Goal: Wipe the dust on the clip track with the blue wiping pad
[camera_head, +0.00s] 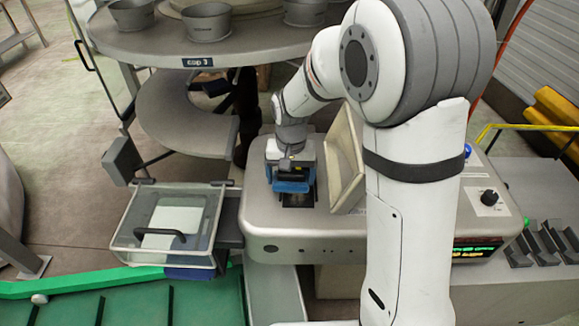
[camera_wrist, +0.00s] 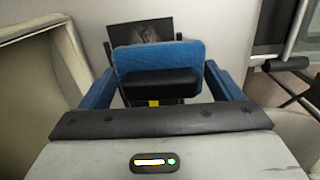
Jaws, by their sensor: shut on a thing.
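My gripper (camera_head: 291,172) is over the grey machine top in the head view, pointing down. It is shut on the blue wiping pad (camera_wrist: 160,60), which shows in the wrist view with a black grip part between blue finger parts. The clip track (camera_wrist: 153,30) is a dark rectangular strip just beyond the pad; its far end has a greyish, dusty look. In the head view the track (camera_head: 298,200) shows just in front of the gripper. The pad and gripper hide the rest of it. I cannot tell whether the pad touches the track.
A tilted beige open frame (camera_head: 345,155) stands close right of the gripper. A clear-lidded box (camera_head: 170,222) with a black handle is at left. A round table (camera_head: 215,45) with grey cups is behind. Control knobs (camera_head: 489,197) sit at right.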

